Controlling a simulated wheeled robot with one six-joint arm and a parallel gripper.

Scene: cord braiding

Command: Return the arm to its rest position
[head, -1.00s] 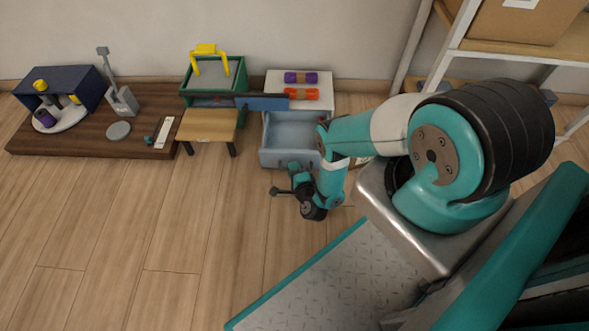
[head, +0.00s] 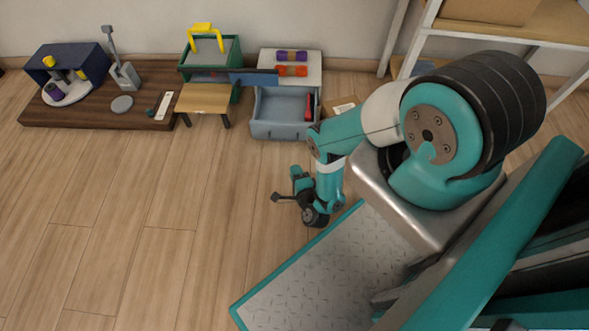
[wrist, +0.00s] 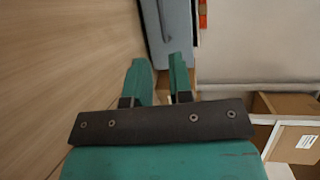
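My gripper (head: 285,194) hangs over the wooden floor, in front of the open drawer (head: 283,128) and apart from it. In the wrist view its two teal fingers (wrist: 158,66) stand apart with a gap between them, and nothing shows in the gap. My arm is folded, with its elbow bent down beside my base plate. The grey-blue drawer front also shows beyond the fingers in the wrist view (wrist: 168,30).
A dark wooden board (head: 90,115) with a navy box (head: 75,62) stands at the left. A small wooden stool (head: 204,98), a green crate (head: 234,52) and a white cabinet top (head: 308,69) follow. A shelf (head: 480,30) stands right. The floor in front is clear.

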